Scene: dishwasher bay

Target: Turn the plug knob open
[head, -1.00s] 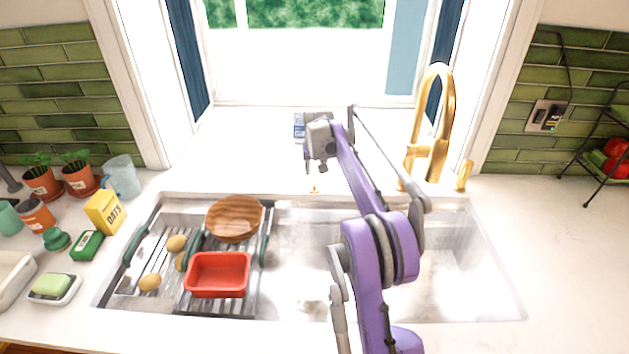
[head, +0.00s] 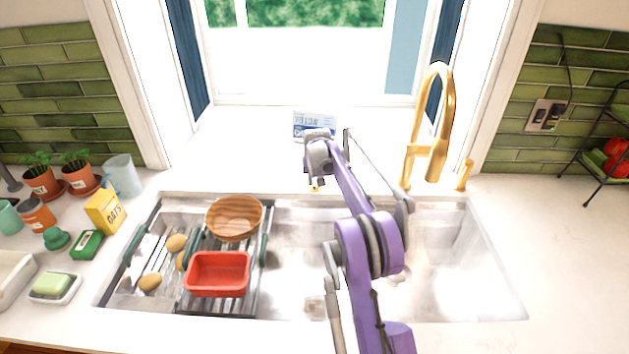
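The plug knob (head: 315,189) is a small gold piece at the back rim of the sink, near the middle. My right gripper (head: 314,182) is at the end of the purple arm and points down right at the knob. Its fingertips overlap the knob in this view and hide part of it. I cannot tell whether they touch it or how far apart they are. My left gripper is out of view.
The sink (head: 290,260) holds a rack on the left with a wooden bowl (head: 234,219), a red tub (head: 218,274) and potatoes. A gold faucet (head: 430,140) and its handle (head: 464,176) stand right of my gripper. A blue-white box (head: 314,122) is behind it.

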